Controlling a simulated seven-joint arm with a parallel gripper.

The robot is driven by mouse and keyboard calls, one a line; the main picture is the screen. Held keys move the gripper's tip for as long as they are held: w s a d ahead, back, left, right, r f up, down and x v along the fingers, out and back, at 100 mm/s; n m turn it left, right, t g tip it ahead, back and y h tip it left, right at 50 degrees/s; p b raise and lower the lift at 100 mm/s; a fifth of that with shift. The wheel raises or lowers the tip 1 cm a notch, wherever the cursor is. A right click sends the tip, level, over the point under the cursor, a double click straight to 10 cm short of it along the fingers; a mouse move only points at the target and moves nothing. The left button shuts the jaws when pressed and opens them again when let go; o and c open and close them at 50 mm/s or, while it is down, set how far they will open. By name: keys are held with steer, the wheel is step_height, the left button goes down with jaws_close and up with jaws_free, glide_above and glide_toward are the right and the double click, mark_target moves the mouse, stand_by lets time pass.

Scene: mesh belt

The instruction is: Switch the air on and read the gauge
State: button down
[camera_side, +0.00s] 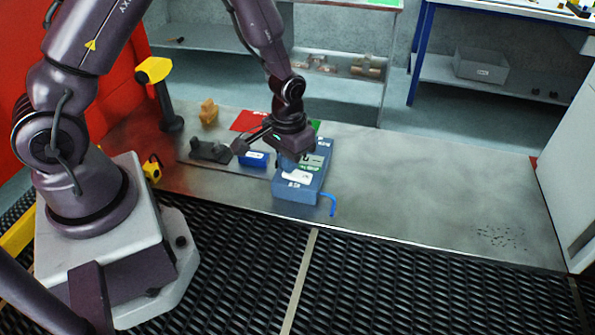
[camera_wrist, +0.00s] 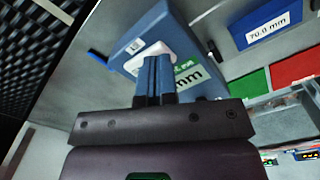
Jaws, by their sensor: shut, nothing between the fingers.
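A blue box-shaped unit (camera_side: 296,192) stands on the metal table, with a grey display (camera_side: 313,161) and white patches on top. It appears to be the gauge; its reading is too small and partly hidden. In the wrist view the unit (camera_wrist: 128,46) carries large "mm" lettering, partly covered by my fingers. My gripper (camera_side: 287,165) is shut and empty, over the top of the unit. In the wrist view its blue fingers (camera_wrist: 154,61) overlap a white part (camera_wrist: 158,48) of the unit; I cannot tell whether they touch. I cannot pick out an air switch for certain.
A blue block (camera_side: 253,160) marked 70.0 mm in the wrist view (camera_wrist: 266,24) lies left of the unit, near a dark fixture (camera_side: 210,150). Red (camera_side: 248,121) and green patches lie behind. A blue hose-like piece (camera_side: 331,205) sticks out in front. The table's right side is clear.

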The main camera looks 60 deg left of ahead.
steer(key=shift+f, duration=0.45)
steer(key=shift+r, duration=3.5)
steer(key=s+d+r+m+t, duration=0.1)
steer(key=s+r+t, duration=0.1)
steer(key=s+r, duration=0.5)
steer(key=s+d+r+m+t, duration=0.1)
steer(key=s+r, duration=0.6)
steer(key=r, duration=0.8)
steer(key=m+t, duration=0.1)
steer(key=t, duration=0.1)
steer(key=shift+s+d+r+t, duration=0.2)
steer(key=shift+d+r+t, duration=0.05)
steer(key=shift+r+t, duration=0.05)
